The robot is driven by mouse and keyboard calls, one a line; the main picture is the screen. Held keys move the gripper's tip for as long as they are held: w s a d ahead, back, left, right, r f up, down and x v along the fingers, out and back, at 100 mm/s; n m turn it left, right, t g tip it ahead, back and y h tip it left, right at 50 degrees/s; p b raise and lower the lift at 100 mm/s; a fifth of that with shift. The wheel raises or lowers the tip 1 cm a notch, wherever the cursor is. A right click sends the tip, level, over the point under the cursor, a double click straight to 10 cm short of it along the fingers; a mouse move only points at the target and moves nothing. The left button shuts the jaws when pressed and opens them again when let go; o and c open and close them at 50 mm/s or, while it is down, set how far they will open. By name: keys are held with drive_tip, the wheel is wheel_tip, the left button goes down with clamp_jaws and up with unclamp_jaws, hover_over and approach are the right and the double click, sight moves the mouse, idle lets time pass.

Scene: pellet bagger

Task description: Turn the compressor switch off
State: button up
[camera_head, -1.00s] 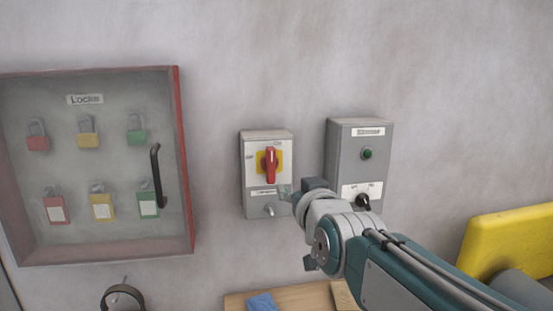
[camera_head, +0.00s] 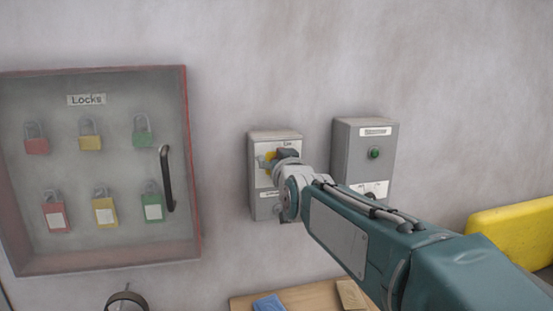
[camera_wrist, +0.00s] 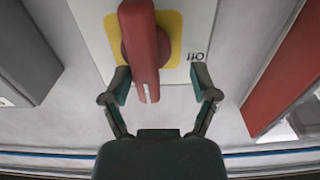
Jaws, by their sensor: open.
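The compressor switch is a grey box (camera_head: 259,200) on the wall with a yellow plate and a red rotary handle. My gripper (camera_wrist: 160,84) is open, with one finger on each side of the handle's near end. Gaps show between the fingers and the handle.
A second grey box (camera_head: 364,160) with a green button is to the right, its lower part behind my arm. A red-framed lock cabinet (camera_head: 192,170) with several padlocks is to the left. A wooden surface (camera_head: 310,298) and a yellow object (camera_head: 515,232) are below.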

drive_tip(key=shift+w+d+r, duration=0.1)
drive_tip(key=shift+w+d, duration=0.15)
drive_tip(key=shift+d, duration=0.45)
drive_tip(key=shift+c, duration=1.2)
drive_tip(key=c, duration=0.5)
clamp_jaws()
drive_tip(key=shift+s+a, duration=0.1)
drive_tip(key=shift+a, duration=0.2)
